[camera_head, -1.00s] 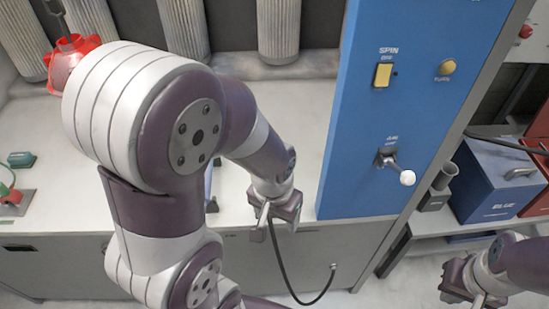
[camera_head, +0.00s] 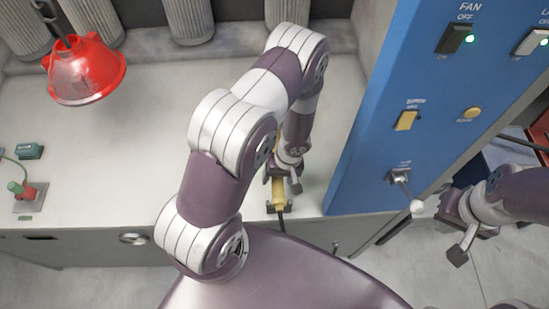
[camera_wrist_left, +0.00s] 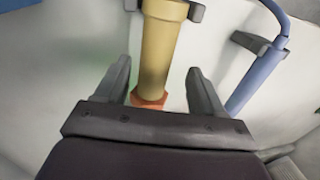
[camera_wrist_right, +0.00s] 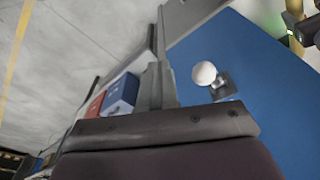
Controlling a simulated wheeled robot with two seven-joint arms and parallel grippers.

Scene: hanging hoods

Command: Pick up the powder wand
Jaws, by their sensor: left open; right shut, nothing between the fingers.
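A yellow wand (camera_head: 278,191) with an orange-red end rests in a dark holder at the bench's front edge. In the left wrist view the yellow wand (camera_wrist_left: 161,50) lies between the fingers of my left gripper (camera_wrist_left: 158,80), which is open, with a gap on both sides. A blue wand (camera_wrist_left: 258,80) stands to its right there. No label shows which one is the powder wand. In the head view my left gripper (camera_head: 284,172) is at the yellow wand. My right gripper (camera_head: 447,228) is shut and empty, beside the white-knobbed lever (camera_head: 416,207); its shut fingers (camera_wrist_right: 158,85) show in the right wrist view.
The blue panel (camera_head: 385,120) with switches rises right of the left gripper. A red hood (camera_head: 85,75) hangs over the bench at the far left. A green-topped red fitting (camera_head: 22,191) sits at the left front. The middle of the white bench (camera_head: 130,150) is clear.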

